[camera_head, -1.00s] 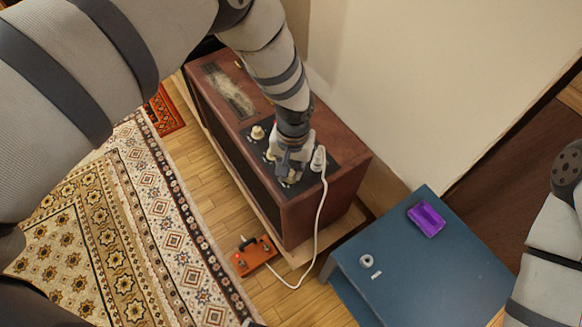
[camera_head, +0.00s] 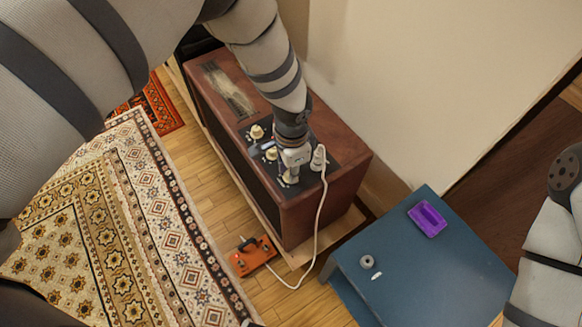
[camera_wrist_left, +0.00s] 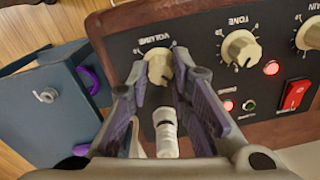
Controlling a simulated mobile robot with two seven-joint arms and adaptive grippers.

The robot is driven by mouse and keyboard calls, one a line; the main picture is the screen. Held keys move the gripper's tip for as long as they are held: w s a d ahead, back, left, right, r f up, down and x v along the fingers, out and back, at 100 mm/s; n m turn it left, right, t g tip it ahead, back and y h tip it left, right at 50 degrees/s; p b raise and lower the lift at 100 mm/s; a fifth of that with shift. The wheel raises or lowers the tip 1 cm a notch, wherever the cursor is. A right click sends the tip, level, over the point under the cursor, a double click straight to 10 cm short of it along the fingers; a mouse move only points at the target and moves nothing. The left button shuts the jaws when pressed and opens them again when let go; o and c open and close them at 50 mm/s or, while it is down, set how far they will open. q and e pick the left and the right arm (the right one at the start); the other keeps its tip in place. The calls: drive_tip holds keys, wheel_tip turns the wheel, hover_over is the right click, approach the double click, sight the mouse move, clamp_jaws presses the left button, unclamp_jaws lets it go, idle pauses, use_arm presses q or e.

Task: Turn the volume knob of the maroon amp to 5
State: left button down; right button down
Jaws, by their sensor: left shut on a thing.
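The maroon amp (camera_head: 330,148) stands against the wall with its black control panel (camera_wrist_left: 205,75) facing up. The cream volume knob (camera_head: 290,177) is the one nearest the amp's right end; it also shows in the left wrist view (camera_wrist_left: 158,68), below the word VOLUME. My left gripper (camera_wrist_left: 161,76) has a finger on each side of this knob and is shut on it. In the head view the left gripper (camera_head: 292,167) reaches down onto the panel. The knob's pointer setting cannot be read. My right gripper is out of view; only part of its arm shows.
A white plug (camera_head: 318,156) with a cable stands in the panel close to my left gripper. The cable runs to an orange pedal (camera_head: 252,256). The tone knob (camera_wrist_left: 240,48) and red switch (camera_wrist_left: 295,94) are nearby. A blue cabinet (camera_head: 440,270) stands right of the amp.

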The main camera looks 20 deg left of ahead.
use_arm(q)
drive_tip(key=m, duration=0.4)
drive_tip(key=shift+s, duration=0.1)
drive_tip(key=shift+m+b, duration=0.3)
drive_tip(key=shift+m, duration=1.7)
drive_tip(key=c, duration=1.4)
unclamp_jaws()
drive_tip(key=shift+c, duration=0.2)
wheel_tip(320, 180, up, 12)
drive_tip(key=shift+s, duration=0.15)
